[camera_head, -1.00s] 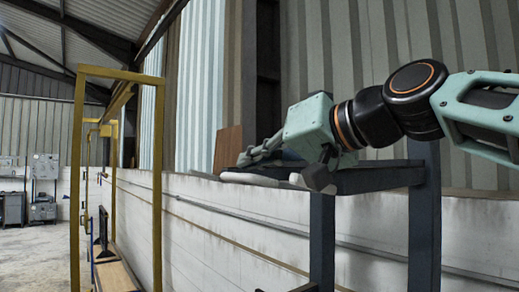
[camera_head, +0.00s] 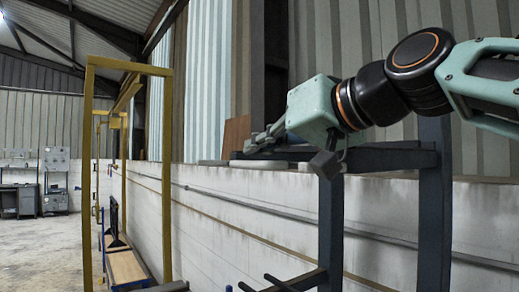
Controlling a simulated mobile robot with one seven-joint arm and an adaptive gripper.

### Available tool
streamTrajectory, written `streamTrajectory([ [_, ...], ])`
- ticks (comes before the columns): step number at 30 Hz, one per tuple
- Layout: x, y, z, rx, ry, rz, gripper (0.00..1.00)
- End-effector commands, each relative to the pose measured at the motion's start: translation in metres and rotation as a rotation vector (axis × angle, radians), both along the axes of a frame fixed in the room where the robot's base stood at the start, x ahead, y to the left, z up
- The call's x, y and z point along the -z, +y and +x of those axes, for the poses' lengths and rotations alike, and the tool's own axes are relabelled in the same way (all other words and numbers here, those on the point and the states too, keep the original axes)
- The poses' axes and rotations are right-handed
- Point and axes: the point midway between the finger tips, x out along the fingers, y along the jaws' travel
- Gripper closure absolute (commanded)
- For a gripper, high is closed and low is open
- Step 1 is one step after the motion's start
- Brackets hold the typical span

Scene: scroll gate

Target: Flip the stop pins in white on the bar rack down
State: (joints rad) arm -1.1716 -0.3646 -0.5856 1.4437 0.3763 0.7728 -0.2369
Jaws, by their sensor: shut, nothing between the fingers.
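The bar rack (camera_head: 434,215) is a dark blue-grey frame at the right, with uprights, upper arms and lower arms. A pale, whitish pin (camera_head: 255,164) lies roughly flat near the tip of an upper arm. A smaller pale piece (camera_head: 303,167) shows just right of it; I cannot tell if it is a second white pin. My gripper (camera_head: 258,141) is light green with grey fingers, shut and empty. It points left, just above the pale pin in the picture; I cannot tell whether they touch. The gripper body hides part of the upper arm.
Lower rack arms (camera_head: 292,281) jut left at the bottom. A white wall (camera_head: 230,225) with a pipe runs behind the rack. A yellow frame (camera_head: 167,180) stands at the left, with a wooden bench (camera_head: 124,267) beyond it. Open floor (camera_head: 45,245) lies at far left.

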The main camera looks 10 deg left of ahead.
Motion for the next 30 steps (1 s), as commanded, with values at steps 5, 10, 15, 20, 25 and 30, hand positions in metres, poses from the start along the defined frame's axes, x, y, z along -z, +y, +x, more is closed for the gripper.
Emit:
streamTrajectory([
  [5, 0.008, 0.002, -0.002, 0.002, -0.071, -0.061, 1.0],
  [10, 0.014, 0.004, -0.004, 0.002, -0.147, -0.127, 1.0],
  [15, 0.016, 0.005, -0.005, 0.001, -0.204, -0.174, 1.0],
  [20, 0.017, 0.005, -0.006, 0.0, -0.231, -0.198, 1.0],
  [25, 0.017, 0.005, -0.006, 0.0, -0.24, -0.205, 1.0],
  [30, 0.017, 0.005, -0.006, 0.0, -0.24, -0.205, 1.0],
])
